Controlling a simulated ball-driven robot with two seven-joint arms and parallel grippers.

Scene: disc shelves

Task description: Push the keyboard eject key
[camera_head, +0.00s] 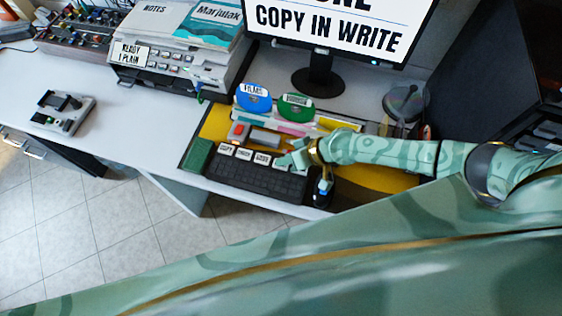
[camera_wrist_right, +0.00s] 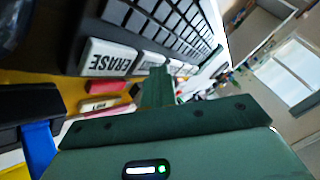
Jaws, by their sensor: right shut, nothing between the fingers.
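The dark keyboard (camera_head: 255,180) lies on the yellow mat at the desk's front edge, with a row of large white labelled keys along its far side. One key (camera_head: 226,149) reads COPY; the words on the ones to its right are too small to read surely. My right gripper (camera_head: 287,160) is shut and empty, over the right end of this row. In the right wrist view the keyboard (camera_wrist_right: 165,22) is at the top, with a white ERASE key (camera_wrist_right: 107,58) nearest. The fingers (camera_wrist_right: 158,86) point towards the farther white keys, whose labels are partly hidden. I cannot tell whether they touch.
Behind the keyboard stand a blue disc (camera_head: 254,97) and a green disc (camera_head: 296,107). The monitor (camera_head: 330,25) is behind them, a printer (camera_head: 175,50) to the left. A small dark holder (camera_head: 322,192) stands right of the keyboard.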

